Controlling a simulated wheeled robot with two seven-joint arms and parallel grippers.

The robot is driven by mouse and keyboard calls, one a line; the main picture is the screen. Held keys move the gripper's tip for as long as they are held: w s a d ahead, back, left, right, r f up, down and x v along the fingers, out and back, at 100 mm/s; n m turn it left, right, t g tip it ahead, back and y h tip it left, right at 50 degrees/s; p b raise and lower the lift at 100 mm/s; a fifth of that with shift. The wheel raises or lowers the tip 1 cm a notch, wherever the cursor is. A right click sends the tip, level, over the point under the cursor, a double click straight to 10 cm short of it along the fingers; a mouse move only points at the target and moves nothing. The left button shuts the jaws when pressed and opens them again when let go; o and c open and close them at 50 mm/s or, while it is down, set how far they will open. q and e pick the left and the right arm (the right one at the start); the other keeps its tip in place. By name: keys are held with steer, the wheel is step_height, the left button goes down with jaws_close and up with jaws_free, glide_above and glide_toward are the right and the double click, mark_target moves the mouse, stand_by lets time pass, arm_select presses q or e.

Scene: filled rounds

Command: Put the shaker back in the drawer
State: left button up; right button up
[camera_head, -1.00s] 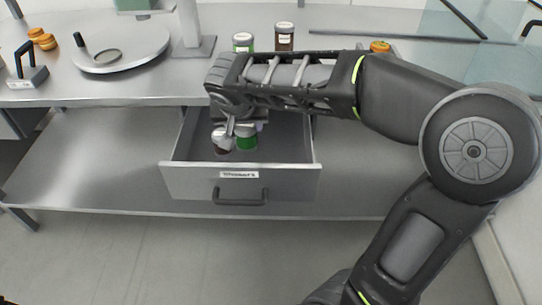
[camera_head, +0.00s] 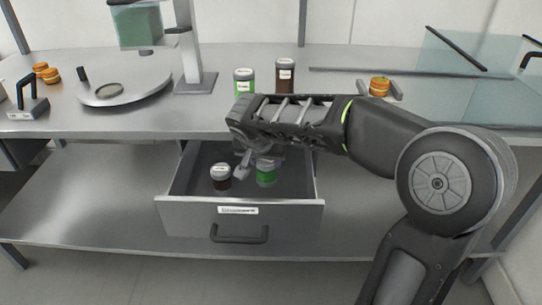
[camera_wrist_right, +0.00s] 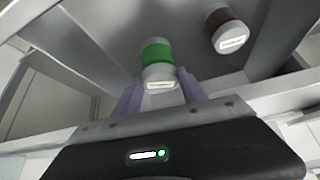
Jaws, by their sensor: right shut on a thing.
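A shaker with a green body and pale lid (camera_head: 266,174) is at the open drawer (camera_head: 185,215), towards its right side. My right gripper (camera_head: 253,168) reaches down into the drawer and is shut on this green shaker. In the right wrist view the green shaker (camera_wrist_right: 157,58) sits between the two purple fingers of the gripper (camera_wrist_right: 162,92). I cannot tell whether its base touches the drawer floor. A dark brown shaker with a pale lid (camera_head: 220,180) stands in the drawer to the left, apart from it; it also shows in the right wrist view (camera_wrist_right: 228,30). My left gripper is out of view.
Another green shaker (camera_head: 244,84) and another brown one (camera_head: 285,76) stand on the worktop above the drawer. A round steel plate (camera_head: 130,85) and a post (camera_head: 190,50) are left of them. The drawer's front has a dark handle (camera_head: 239,236).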

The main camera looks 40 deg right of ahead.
steer(key=w+d+f, duration=0.1)
steer(key=d, duration=0.1)
steer(key=w+d+f, duration=0.1)
steer(key=w, duration=0.1)
steer(key=shift+w+d+f, duration=0.3)
steer(key=shift+d, duration=0.05)
steer(key=shift+w, duration=0.1)
steer(key=shift+w+d+f+p, duration=0.4)
steer(key=shift+w+d+f, duration=0.65)
steer(key=shift+d+f, duration=0.15)
steer(key=shift+a, duration=0.1)
steer(key=shift+f+b, duration=0.25)
steer(key=shift+b, duration=0.05)
steer(key=o, duration=1.5)
steer(key=shift+r, duration=0.1)
steer(key=shift+c, duration=0.2)
